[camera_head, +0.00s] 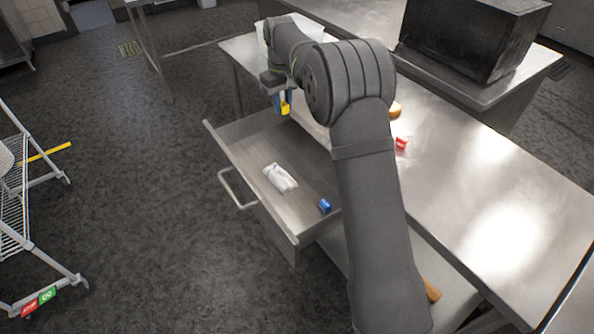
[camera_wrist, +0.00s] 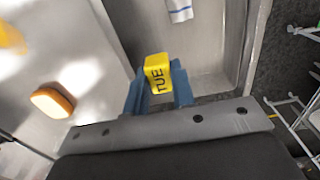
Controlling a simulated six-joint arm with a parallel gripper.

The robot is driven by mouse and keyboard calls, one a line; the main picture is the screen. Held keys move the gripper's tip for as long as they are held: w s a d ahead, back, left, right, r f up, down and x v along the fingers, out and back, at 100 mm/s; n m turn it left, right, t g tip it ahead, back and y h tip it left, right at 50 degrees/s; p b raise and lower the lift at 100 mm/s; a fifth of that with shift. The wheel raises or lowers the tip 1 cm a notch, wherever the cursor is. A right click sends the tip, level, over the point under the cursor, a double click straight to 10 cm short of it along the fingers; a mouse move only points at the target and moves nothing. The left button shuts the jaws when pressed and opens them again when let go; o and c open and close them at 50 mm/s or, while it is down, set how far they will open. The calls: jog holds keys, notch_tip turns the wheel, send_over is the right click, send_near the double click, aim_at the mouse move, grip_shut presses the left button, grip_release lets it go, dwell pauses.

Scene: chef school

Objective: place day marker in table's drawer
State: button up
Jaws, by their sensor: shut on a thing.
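My gripper (camera_head: 283,99) is shut on a yellow day marker (camera_head: 286,108). In the wrist view the marker (camera_wrist: 157,74) shows the letters TUE between the blue fingertips (camera_wrist: 158,88). The table's drawer (camera_head: 240,146) is pulled open. The gripper holds the marker above the far end of the drawer, near the table edge. Inside the drawer lie a white packet-like item (camera_head: 280,177) and a blue marker-like block (camera_head: 325,206). The white item also shows at the top of the wrist view (camera_wrist: 180,10).
The steel table top (camera_head: 480,200) holds a red block (camera_head: 401,143) and an orange-brown item (camera_head: 394,110), partly behind my arm. A black box (camera_head: 470,38) stands on a surface at the back right. A wire rack (camera_head: 20,200) stands at the left. The drawer's middle has free room.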

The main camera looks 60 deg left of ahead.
notch_tip(320, 180, down, 11)
send_over(253, 160)
notch_tip(253, 160, down, 8)
jog(key=shift+r, duration=0.2)
jog(key=shift+f, duration=1.85)
jog(key=shift+f, duration=0.2)
jog(key=o, duration=1)
jog(key=shift+r, duration=0.1)
